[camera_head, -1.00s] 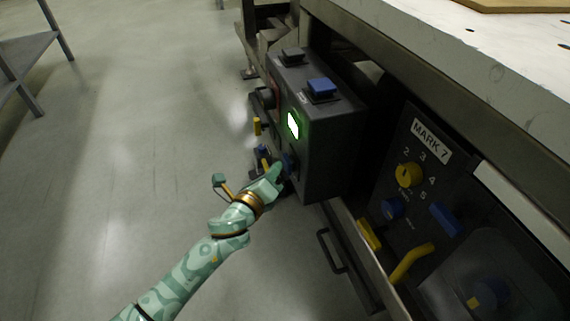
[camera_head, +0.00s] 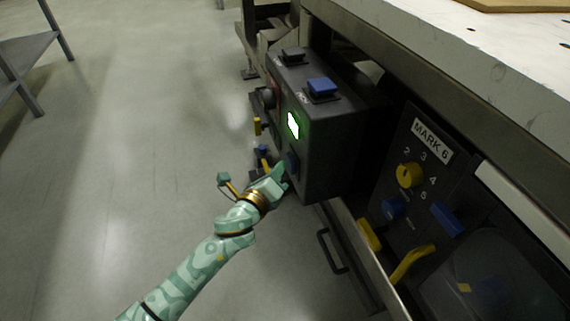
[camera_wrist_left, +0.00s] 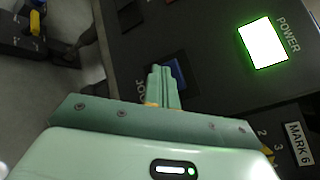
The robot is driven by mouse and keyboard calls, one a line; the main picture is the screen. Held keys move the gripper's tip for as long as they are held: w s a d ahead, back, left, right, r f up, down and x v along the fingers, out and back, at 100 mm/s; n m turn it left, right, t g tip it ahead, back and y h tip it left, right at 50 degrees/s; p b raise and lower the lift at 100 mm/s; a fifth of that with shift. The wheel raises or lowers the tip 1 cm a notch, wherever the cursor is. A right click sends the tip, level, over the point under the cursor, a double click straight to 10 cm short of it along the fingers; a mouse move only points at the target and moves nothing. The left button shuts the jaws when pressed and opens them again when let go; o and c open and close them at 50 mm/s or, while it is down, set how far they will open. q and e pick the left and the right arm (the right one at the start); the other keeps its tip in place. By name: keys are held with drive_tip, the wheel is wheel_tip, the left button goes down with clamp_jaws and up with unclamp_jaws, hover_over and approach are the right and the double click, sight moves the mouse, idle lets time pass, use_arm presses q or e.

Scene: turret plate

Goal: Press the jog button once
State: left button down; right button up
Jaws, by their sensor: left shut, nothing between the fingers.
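The jog button (camera_wrist_left: 178,72) is a blue button on the dark control box, beside a partly covered JOG label (camera_wrist_left: 140,89) in the left wrist view. In the head view the blue button (camera_head: 292,161) is on the box's front face, below the lit screen. My left gripper (camera_head: 281,172) is shut and empty, its fingertips close to that face. In the left wrist view the fingers (camera_wrist_left: 161,70) overlap the left part of the button. I cannot tell whether they touch it. My right gripper is in neither view.
The control box (camera_head: 335,150) has a glowing POWER light (camera_head: 293,125) and a blue button (camera_head: 321,86) on top. To the right, a panel reads MARK 6 (camera_head: 431,140) above a yellow dial (camera_head: 410,174). A drawer handle (camera_head: 329,252) sticks out below. Open floor lies left.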

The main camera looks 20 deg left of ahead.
use_arm(q)
drive_tip(key=shift+s+a, duration=0.1)
drive_tip(key=shift+s+a+p, duration=0.3)
drive_tip(key=shift+s+a, duration=0.2)
drive_tip(key=shift+a, duration=0.25)
drive_tip(key=shift+s+a+p, duration=0.25)
drive_tip(key=shift+s+a, duration=0.5)
drive_tip(key=shift+a, duration=0.3)
drive_tip(key=shift+s+a+p, duration=0.25)
drive_tip(key=shift+s+a, duration=0.45)
drive_tip(key=shift+a, duration=0.35)
